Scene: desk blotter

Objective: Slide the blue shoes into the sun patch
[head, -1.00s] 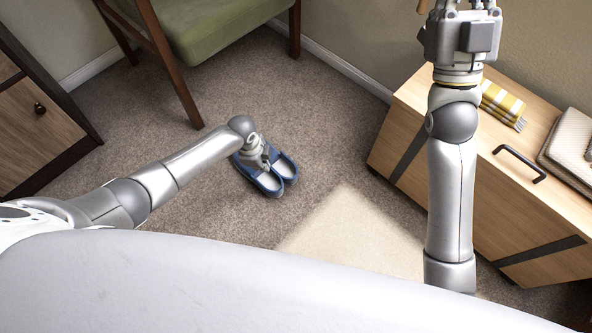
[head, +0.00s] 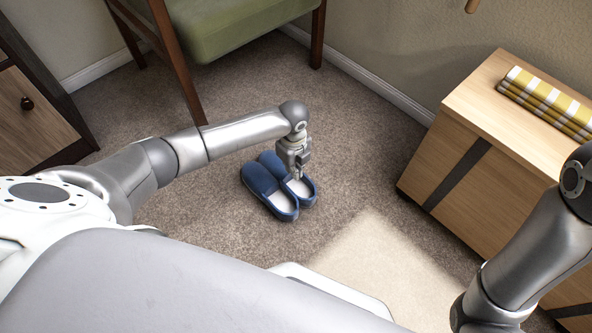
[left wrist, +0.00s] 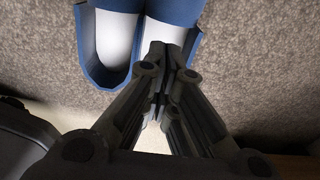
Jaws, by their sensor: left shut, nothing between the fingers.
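The pair of blue shoes stands side by side on the carpet, with white insoles: the left shoe (head: 262,184) and the right shoe (head: 268,160). Their toes point up-left and their heels face the sun patch (head: 375,255), a pale lit area to the lower right. The shoes are outside it. My left gripper (head: 298,178) points down at the right shoe's opening, shut and empty. In the left wrist view, its closed fingertips (left wrist: 160,50) overlap that shoe's insole; contact is unclear. My right gripper is out of view.
A green chair (head: 235,28) stands behind the shoes. A wooden cabinet (head: 430,165) with a folded yellow checked cloth (head: 545,98) is at the right, and a dark-framed drawer unit (head: 35,120) at the left. Carpet between shoes and patch is clear.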

